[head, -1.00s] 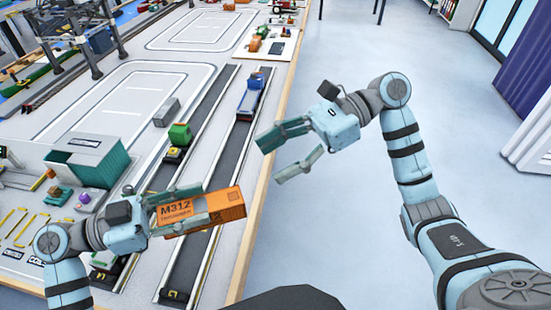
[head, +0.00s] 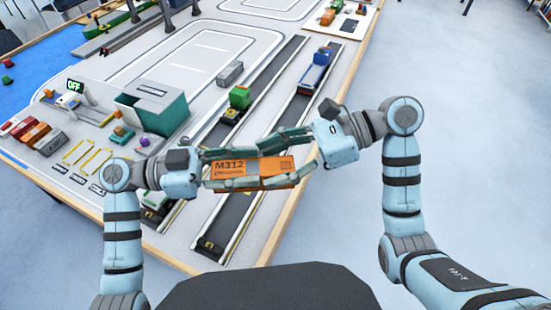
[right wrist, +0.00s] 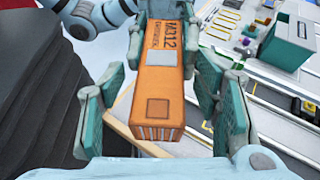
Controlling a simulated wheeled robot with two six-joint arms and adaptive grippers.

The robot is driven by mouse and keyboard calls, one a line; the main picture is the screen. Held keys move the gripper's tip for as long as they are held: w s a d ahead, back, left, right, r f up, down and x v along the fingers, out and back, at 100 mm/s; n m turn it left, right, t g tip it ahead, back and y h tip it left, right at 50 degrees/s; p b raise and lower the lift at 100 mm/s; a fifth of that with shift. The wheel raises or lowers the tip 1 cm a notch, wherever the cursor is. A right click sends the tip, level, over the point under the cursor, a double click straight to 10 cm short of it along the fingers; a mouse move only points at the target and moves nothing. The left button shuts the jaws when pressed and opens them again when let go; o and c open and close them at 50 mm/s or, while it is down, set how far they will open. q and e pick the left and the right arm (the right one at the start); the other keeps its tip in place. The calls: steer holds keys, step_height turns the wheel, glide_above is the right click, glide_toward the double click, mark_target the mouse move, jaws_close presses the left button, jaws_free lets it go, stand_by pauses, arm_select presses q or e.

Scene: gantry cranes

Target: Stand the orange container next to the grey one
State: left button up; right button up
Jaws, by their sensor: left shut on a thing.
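The orange container (head: 228,168), marked M312, is held level above the near part of the table by my left gripper (head: 252,167), shut on its sides. My right gripper (head: 270,164) has its fingers open on both sides of the container's right end. In the right wrist view the orange container (right wrist: 163,85) lies between my right fingers, with gaps visible on both sides. A grey container (head: 230,73) lies on the table beside the dark lanes. Another grey block (head: 50,143) ends a row of coloured blocks at the left; I cannot tell which is meant.
A green-loaded vehicle (head: 237,100) and a blue truck (head: 315,70) stand on the dark lanes. A teal-and-white building (head: 155,108) stands left of them. An OFF sign (head: 75,86) is behind the row of blocks. The table's wooden edge (head: 290,212) runs along the right.

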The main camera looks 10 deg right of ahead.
steer(key=c, duration=1)
arm_select(q)
steer(key=o, duration=1.4)
arm_select(e)
steer(key=shift+c, duration=0.2)
